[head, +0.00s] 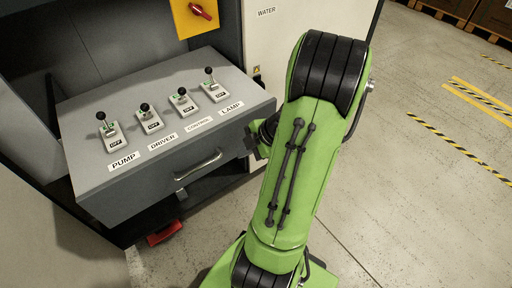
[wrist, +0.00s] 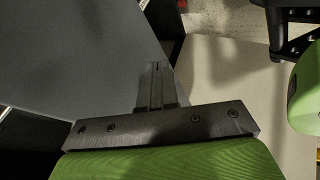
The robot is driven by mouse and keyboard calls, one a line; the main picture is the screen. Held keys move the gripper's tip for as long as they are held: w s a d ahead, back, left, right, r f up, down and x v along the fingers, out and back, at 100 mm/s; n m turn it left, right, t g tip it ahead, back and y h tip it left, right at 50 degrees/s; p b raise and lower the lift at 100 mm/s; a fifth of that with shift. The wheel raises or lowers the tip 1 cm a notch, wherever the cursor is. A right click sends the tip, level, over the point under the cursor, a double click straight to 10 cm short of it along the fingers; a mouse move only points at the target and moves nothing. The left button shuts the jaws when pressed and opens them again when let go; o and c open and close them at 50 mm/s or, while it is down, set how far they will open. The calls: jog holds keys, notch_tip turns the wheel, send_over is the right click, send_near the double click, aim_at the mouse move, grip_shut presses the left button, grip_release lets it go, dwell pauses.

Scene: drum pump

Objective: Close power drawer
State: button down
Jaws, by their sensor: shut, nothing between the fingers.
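The power drawer (head: 120,187) is grey and stands pulled out of its cabinet in the head view. Its top carries several lever switches labelled PUMP, DRIVER, CONTROL and LAMP. A metal handle (head: 199,166) is on its front face. In the wrist view, a large grey surface at left, probably the drawer (wrist: 75,50), lies beside my gripper (wrist: 157,70). My gripper is shut and empty, its fingers together. I cannot tell whether the fingers touch the drawer.
The dark cabinet (head: 110,35) surrounds the drawer, with a yellow panel and red knob (head: 200,11) above. A white WATER panel (head: 268,45) stands right of it. A red object (head: 164,233) lies low under the drawer. The concrete floor (head: 420,200) at right is clear.

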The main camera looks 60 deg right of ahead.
aim_at(229, 148)
jog(key=shift+w+d+r, duration=0.1)
jog(key=shift+w+d, duration=0.25)
jog(key=shift+w, duration=0.45)
jog(key=shift+w+d+r, duration=0.1)
jog(key=shift+w+d, duration=0.2)
jog(key=shift+w, duration=0.45)
jog(key=shift+w, duration=0.1)
